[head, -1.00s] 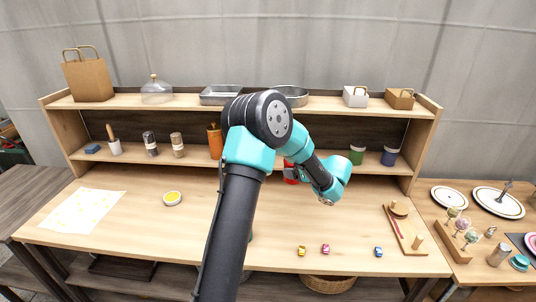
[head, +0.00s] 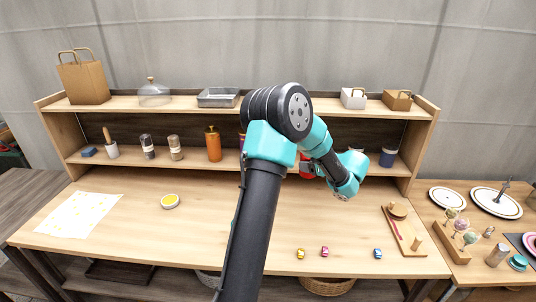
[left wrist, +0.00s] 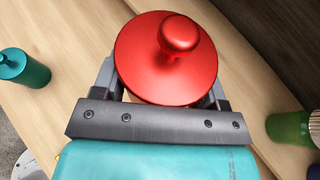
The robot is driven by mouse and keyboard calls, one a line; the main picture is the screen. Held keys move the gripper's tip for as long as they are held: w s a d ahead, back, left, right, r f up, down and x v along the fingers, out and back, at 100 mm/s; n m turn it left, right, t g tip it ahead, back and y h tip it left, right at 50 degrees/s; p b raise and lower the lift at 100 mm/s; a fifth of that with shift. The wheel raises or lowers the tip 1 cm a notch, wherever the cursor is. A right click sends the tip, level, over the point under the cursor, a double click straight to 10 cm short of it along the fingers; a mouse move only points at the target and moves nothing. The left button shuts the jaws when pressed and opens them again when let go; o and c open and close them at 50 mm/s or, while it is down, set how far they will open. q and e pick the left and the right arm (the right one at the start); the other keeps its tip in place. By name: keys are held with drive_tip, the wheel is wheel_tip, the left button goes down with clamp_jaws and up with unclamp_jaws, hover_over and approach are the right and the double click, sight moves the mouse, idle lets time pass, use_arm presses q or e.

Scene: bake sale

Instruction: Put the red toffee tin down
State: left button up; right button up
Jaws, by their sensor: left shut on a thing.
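The red toffee tin (left wrist: 165,62) fills the upper middle of the left wrist view, seen from above with its round lid and knob. My left gripper (left wrist: 162,88) is shut on it, with a finger on either side. In the head view only a small part of the red tin (head: 306,172) shows beside my arm, in front of the lower shelf; most of it is hidden. Whether its base touches anything cannot be seen. My right gripper is not in view.
The lower shelf holds an orange bottle (head: 213,144) and a dark blue jar (head: 388,157). The left wrist view shows a teal canister (left wrist: 24,68) and a green jar (left wrist: 292,128).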

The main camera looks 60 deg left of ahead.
use_arm(q)
drive_tip(key=w+a, duration=0.3)
drive_tip(key=w+a+f, duration=0.1)
drive_tip(key=w+a, duration=0.2)
drive_tip(key=a, duration=0.1)
drive_tip(key=w+a, duration=0.4)
drive_tip(key=shift+w+a+f, duration=0.1)
drive_tip(key=shift+a+f, duration=0.1)
drive_tip(key=shift+w+a, duration=0.1)
drive_tip(key=shift+a, duration=0.05)
drive_tip(key=shift+w+a+f, duration=0.1)
drive_tip(key=shift+f, duration=1.65)
drive_tip(key=shift+f, duration=0.2)
drive_tip(key=o, duration=1)
drive_tip(key=shift+r, duration=0.15)
